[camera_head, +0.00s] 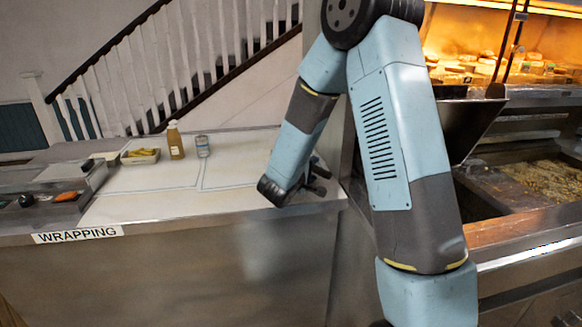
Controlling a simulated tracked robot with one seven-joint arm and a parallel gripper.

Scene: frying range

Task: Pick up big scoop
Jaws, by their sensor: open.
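A grey metal scoop-shaped piece (470,128) shows at the right, partly hidden behind my arm. Dark rods rise from near its right end to the top edge. It looks like the big scoop, but I cannot tell for certain. My gripper (318,178) is low over the right end of the wrapping counter (150,178), well left of that piece. Its dark fingers are partly hidden behind my wrist. It is open, and I see nothing between the fingers.
A tray of yellow food (140,156), a brown bottle (175,141) and a can (203,146) stand on the counter's back. A fryer bay with food (545,178) lies at right, below a lit warming cabinet (470,45). The counter's middle is clear.

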